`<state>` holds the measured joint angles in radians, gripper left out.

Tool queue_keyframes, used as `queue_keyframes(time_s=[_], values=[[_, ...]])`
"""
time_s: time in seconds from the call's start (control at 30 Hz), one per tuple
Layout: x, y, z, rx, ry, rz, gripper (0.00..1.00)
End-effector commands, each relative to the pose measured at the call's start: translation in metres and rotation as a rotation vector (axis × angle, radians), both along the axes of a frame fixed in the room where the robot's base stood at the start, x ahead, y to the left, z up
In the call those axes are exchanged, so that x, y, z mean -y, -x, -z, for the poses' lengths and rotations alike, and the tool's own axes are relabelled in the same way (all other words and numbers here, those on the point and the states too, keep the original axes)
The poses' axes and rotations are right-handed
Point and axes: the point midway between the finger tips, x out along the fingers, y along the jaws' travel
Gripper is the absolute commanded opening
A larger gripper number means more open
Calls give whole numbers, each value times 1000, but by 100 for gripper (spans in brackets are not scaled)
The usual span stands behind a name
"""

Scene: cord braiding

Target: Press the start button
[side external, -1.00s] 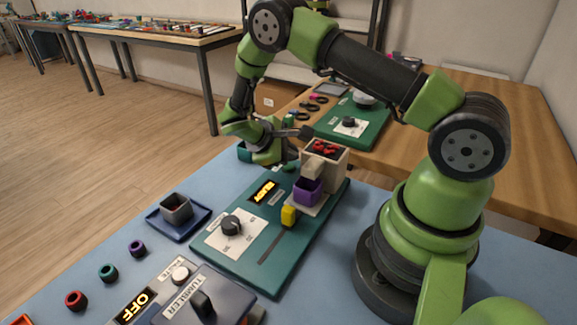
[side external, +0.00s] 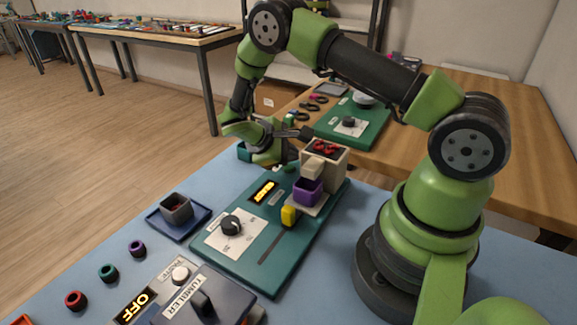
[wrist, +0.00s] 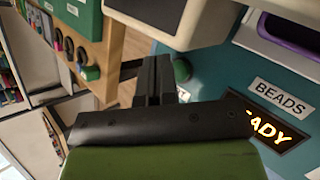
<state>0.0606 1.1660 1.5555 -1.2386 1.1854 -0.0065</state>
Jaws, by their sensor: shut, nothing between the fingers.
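In the side view the button (side external: 290,168) shows small at the panel's far end, beside the beige dispenser. My gripper (wrist: 153,65) is shut and empty, with its dark fingers just beside the button in the wrist view. In the side view my gripper (side external: 284,155) is over the far end of the panel. I cannot tell whether it touches the button. The lit display (side external: 264,191) reads READY, partly cut off in the wrist view.
The beige dispenser (side external: 333,166) with red beads on top stands close to my gripper. A purple cup (side external: 308,191) sits under its spout. A tumbler unit (side external: 192,309) is in front.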

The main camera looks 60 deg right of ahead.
Motion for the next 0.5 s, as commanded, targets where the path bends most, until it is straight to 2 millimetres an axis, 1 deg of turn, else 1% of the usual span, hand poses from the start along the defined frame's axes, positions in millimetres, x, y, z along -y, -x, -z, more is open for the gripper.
queue_keyframes(time_s=[0.2, 0.5], values=[[0, 0, 7, 1, 0, 1, 0], [0, 0, 7, 0, 0, 0, 0]])
